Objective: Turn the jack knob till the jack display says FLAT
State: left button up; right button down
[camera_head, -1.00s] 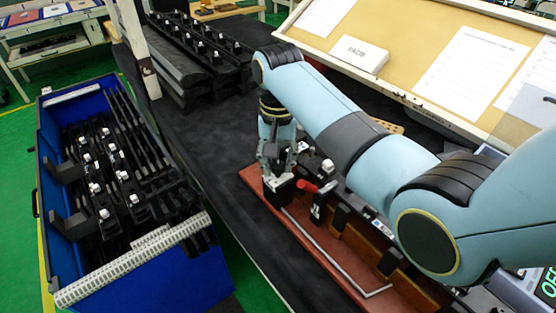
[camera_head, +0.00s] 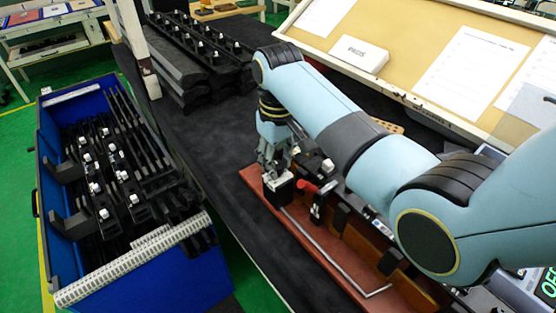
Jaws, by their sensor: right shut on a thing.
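My right gripper (camera_head: 275,171) points down at the far left end of the red-brown fixture board (camera_head: 322,265). It is shut on a small knob-like part on top of a black block (camera_head: 281,193), which I take to be the jack. The fingers hide most of that part, so its turn angle cannot be read. At the lower right edge a dark display (camera_head: 548,284) shows green characters, cut off by the frame. I cannot tell whether it is the jack display, and no FLAT reading is visible. My left gripper is out of view.
A red-handled clamp (camera_head: 308,187) stands just right of the black block. A thin metal rod (camera_head: 335,262) runs along the board. A blue bin (camera_head: 150,285) of black trim parts is at left. Black racks (camera_head: 200,50) stand behind. The dark bench (camera_head: 215,165) is clear left of the board.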

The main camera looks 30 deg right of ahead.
aim_at(277, 164)
jog(key=shift+n, duration=0.3)
jog(key=c, duration=1)
grip_release()
jog(key=shift+r, duration=0.1)
notch_tip(277, 164, up, 7)
jog(key=shift+r, duration=0.2)
jog(key=shift+a+f, duration=0.1)
